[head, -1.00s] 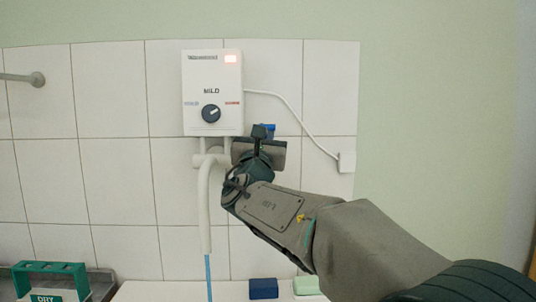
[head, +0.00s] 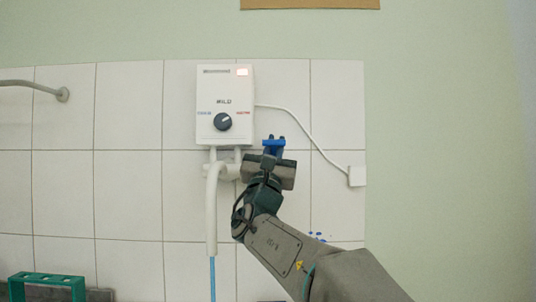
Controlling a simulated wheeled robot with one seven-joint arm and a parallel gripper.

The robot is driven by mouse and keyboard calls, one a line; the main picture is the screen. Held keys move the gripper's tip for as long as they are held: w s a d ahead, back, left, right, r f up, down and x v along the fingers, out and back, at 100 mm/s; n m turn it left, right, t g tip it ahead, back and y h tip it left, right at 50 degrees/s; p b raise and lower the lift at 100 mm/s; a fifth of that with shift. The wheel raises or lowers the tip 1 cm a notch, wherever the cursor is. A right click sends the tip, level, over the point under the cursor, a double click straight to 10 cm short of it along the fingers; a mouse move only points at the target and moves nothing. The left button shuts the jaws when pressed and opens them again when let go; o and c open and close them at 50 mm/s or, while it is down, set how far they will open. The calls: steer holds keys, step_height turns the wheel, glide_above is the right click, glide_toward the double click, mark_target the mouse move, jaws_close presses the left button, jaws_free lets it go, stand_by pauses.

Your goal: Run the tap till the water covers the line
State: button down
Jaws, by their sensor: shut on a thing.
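The white water heater (head: 225,103) hangs on the tiled wall, with a round dark knob (head: 222,122) and a lit red display. Its pale spout (head: 211,210) bends down below it, and a thin blue stream of water (head: 213,278) runs from the end. My gripper (head: 271,156) is at the right of the pipes under the heater, shut on a blue tap handle (head: 273,143). The gripper hides most of where it meets the handle and the valve. The vessel under the stream and its line are out of view.
A white cable runs from the heater to a wall socket (head: 356,176) at right. A green rack (head: 46,287) stands at the lower left. A grey rail (head: 62,95) is on the wall at left.

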steer(key=shift+f, duration=0.1)
stand_by(0.3)
steer(key=c, duration=1.5)
jaws_free()
steer(key=shift+s, duration=0.1)
steer(key=v, duration=1.3)
steer(key=shift+s+a+f+b, duration=0.15)
steer(key=shift+f+b, duration=0.15)
steer(key=shift+b, duration=0.05)
